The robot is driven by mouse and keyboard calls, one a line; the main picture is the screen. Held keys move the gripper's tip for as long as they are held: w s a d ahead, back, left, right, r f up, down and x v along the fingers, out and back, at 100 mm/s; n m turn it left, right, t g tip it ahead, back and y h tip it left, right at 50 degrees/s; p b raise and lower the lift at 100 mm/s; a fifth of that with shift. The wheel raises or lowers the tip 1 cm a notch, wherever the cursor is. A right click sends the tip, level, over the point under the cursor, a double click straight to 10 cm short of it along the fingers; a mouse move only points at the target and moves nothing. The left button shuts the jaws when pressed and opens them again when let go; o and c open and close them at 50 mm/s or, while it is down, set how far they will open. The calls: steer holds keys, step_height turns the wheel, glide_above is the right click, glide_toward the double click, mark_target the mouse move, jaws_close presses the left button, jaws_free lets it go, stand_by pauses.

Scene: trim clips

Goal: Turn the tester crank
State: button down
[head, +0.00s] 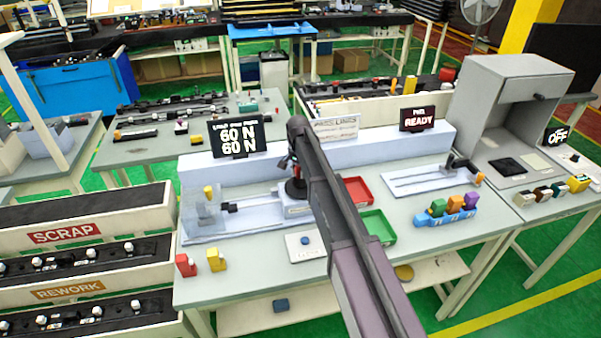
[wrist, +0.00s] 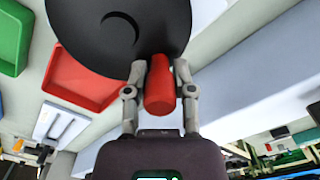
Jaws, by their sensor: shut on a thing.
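The tester's crank shows in the wrist view as a black disc (wrist: 120,28) with a red handle (wrist: 159,88). My gripper (wrist: 159,74) has one finger on each side of the red handle and is shut on it. In the head view my arm comes down to the tester (head: 300,210), and part of the dark crank disc (head: 295,190) shows below my gripper. My arm hides much of the crank there. The load display (head: 238,137) behind the tester reads 60 N on two lines.
A red tray (head: 358,190) and a green tray (head: 378,227) lie right of the tester. A clear guard (head: 203,212) stands at its left end. Red and yellow blocks (head: 216,260) sit near the front edge. A second display (head: 418,118) reads READY.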

steer(key=shift+w, duration=0.25)
steer(key=shift+c, duration=2.3)
jaws_free()
steer(key=shift+s, duration=0.1)
steer(key=shift+s, duration=0.1)
